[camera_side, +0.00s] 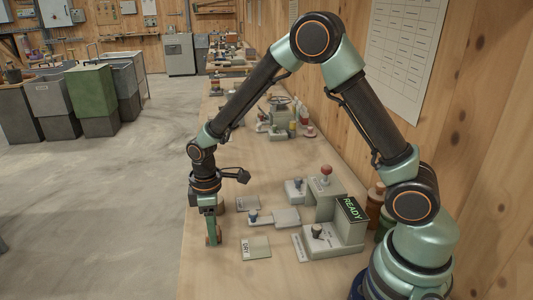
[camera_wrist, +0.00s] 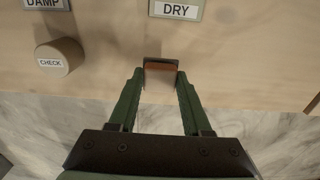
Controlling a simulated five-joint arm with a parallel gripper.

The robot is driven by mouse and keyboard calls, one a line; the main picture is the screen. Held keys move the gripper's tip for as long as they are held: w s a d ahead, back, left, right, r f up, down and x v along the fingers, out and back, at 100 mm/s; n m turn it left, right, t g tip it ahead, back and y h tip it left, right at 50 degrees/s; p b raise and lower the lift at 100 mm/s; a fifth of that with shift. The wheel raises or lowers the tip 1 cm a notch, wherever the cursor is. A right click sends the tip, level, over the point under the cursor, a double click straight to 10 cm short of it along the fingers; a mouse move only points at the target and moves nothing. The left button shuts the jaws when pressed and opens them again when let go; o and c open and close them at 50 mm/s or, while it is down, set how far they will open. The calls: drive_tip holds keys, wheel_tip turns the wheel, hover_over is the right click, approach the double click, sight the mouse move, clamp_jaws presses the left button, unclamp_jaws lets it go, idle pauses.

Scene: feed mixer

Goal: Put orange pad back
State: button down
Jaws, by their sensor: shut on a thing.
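My gripper (camera_side: 212,240) points down near the left edge of the bench. In the wrist view its two green fingers (camera_wrist: 160,72) are shut on the orange pad (camera_wrist: 160,68), a small brown-orange block with a grey edge. The fingers mostly hide the pad in the side view. A plate labelled DRY (camera_wrist: 177,10) lies just ahead of the pad in the wrist view, and a plate labelled DAMP (camera_wrist: 45,4) lies to its left. The DRY plate also shows right of my gripper in the side view (camera_side: 256,247). I cannot tell whether the pad touches the bench.
A round wooden piece marked CHECK (camera_wrist: 58,58) stands left of the pad. The grey-green mixer (camera_side: 332,235) with a READY display (camera_side: 351,208) and a red-topped lever (camera_side: 326,171) stands to the right. A blue-knobbed slide (camera_side: 272,217) lies between. The bench edge and floor are close by.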

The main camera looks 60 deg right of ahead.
drive_tip(key=shift+f, duration=1.5)
drive_tip(key=shift+f, duration=0.1)
drive_tip(key=shift+c, duration=1.7)
unclamp_jaws()
wheel_tip(320, 180, up, 12)
drive_tip(key=shift+r, duration=0.2)
drive_tip(key=s+d+r+m+t, duration=0.5)
drive_tip(key=s+d+r+m, duration=0.2)
drive_tip(key=s+r+m, duration=0.2)
drive_tip(key=shift+s+d+r+t, duration=0.3)
drive_tip(key=shift+s+r, duration=1.1)
drive_tip(key=shift+s, duration=0.35)
